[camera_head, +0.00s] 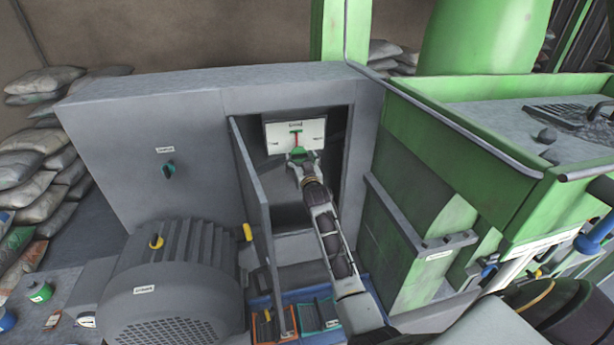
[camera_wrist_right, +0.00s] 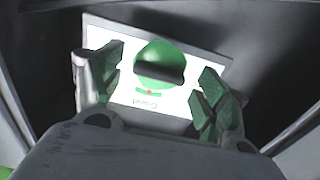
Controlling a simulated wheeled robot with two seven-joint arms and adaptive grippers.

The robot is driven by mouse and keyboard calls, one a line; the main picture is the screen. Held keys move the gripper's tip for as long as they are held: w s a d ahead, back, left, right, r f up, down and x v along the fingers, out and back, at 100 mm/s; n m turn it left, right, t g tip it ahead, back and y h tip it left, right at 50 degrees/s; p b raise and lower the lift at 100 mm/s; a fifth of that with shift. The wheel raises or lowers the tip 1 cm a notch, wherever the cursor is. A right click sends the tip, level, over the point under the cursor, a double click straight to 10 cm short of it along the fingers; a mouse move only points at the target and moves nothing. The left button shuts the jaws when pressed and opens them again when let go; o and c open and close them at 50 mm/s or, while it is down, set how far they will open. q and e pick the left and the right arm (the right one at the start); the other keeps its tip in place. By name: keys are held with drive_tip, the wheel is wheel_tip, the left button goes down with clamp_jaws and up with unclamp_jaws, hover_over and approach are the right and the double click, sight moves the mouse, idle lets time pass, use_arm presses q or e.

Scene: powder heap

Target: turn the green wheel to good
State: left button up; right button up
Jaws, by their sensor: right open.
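The green wheel (camera_wrist_right: 160,62) is a round knob with a dark bar across it, on a white plate (camera_wrist_right: 205,45) in the wrist view. Below it on the plate are a short green arc with a red dot and a small, upside-down word. In the head view the white plate (camera_head: 312,134) sits inside an open grey cabinet, with a red mark and a word near its top. My right gripper (camera_wrist_right: 162,75) is open, one green-padded finger on each side of the wheel. Contact cannot be told. In the head view my right gripper (camera_head: 299,156) covers most of the wheel. My left gripper is out of view.
The open cabinet door (camera_head: 252,200) stands left of my right arm. A grey motor (camera_head: 175,285) with a yellow knob is at lower left. A dark switch (camera_head: 168,169) is on the cabinet front. Green machinery (camera_head: 425,200) stands close on the right. Stacked sacks (camera_head: 40,170) line the left.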

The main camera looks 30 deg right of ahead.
drive_tip(key=v, duration=0.9)
drive_tip(key=shift+s, duration=0.4)
drive_tip(key=shift+a+f, duration=0.1)
drive_tip(key=shift+a, duration=0.05)
idle(0.5)
drive_tip(key=s+a+f+n+g+y, duration=0.1)
drive_tip(key=s+a+f+g+y, duration=0.2)
drive_tip(key=s+f, duration=0.35)
drive_tip(key=s+a+f+n+g, duration=0.1)
drive_tip(key=s+a+f+g, duration=0.25)
drive_tip(key=s+f, duration=0.35)
drive_tip(key=s+a+f+n+g+y, duration=0.1)
drive_tip(key=s+a+f+g, duration=0.2)
drive_tip(key=s, duration=0.7)
drive_tip(key=s+a+n+g+y, duration=0.1)
drive_tip(key=s+a+n+g, duration=0.2)
drive_tip(key=s, duration=0.8)
wheel_tip(320, 180, down, 34)
drive_tip(key=s+m+g, duration=0.1)
drive_tip(key=s+g, duration=0.2)
drive_tip(key=s+d+f, duration=0.2)
drive_tip(key=s+f, duration=0.7)
drive_tip(key=s, duration=0.1)
drive_tip(key=s+d+f, duration=0.2)
drive_tip(key=s+f, duration=0.8)
drive_tip(key=s, duration=0.1)
drive_tip(key=shift+s+d+f+g+h, duration=0.15)
drive_tip(key=shift+s+d+g+h, duration=0.15)
drive_tip(key=shift+g, duration=0.15)
